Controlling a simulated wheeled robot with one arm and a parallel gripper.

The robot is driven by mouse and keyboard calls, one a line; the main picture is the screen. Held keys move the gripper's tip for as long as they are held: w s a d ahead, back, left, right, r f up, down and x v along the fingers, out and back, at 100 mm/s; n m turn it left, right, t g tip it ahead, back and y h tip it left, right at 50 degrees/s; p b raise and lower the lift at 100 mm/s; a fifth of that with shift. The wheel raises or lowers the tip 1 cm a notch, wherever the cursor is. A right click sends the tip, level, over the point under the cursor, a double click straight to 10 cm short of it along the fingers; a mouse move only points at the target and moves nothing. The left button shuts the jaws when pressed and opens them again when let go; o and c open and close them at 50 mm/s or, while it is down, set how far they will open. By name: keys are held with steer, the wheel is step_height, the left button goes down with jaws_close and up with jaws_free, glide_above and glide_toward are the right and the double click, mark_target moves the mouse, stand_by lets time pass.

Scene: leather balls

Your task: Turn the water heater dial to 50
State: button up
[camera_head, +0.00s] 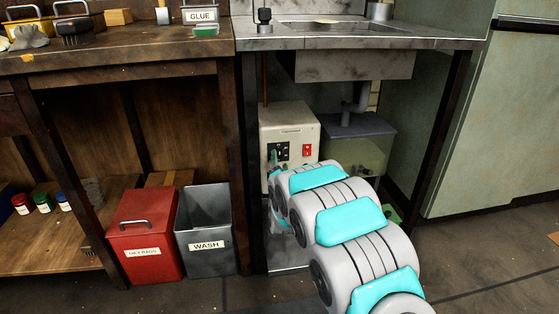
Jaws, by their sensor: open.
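The water heater (290,117) is a cream-white box under the sink counter. Its front has a dark control panel (284,150) on the left and a red switch (307,150) on the right. The dial is on or near the dark panel, but it is too small and too covered to read its setting. My arm reaches in from the lower right toward the box. My gripper (274,160) shows only as a small teal-green part at the panel's lower left. The rest of it is hidden by my arm. It is open, and I cannot tell whether it touches the dial.
A red bin (146,235) and a grey WASH bin (206,230) stand left of the sink frame. A translucent tank (362,150) is right of the heater, below the drain pipe. The counter (360,40) overhangs the heater, and dark legs flank the opening.

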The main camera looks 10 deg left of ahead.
mark_target(279, 154)
steer(key=shift+w+a, duration=0.2)
steer(key=shift+w, duration=1.15)
steer(key=shift+c, duration=0.3)
jaws_close()
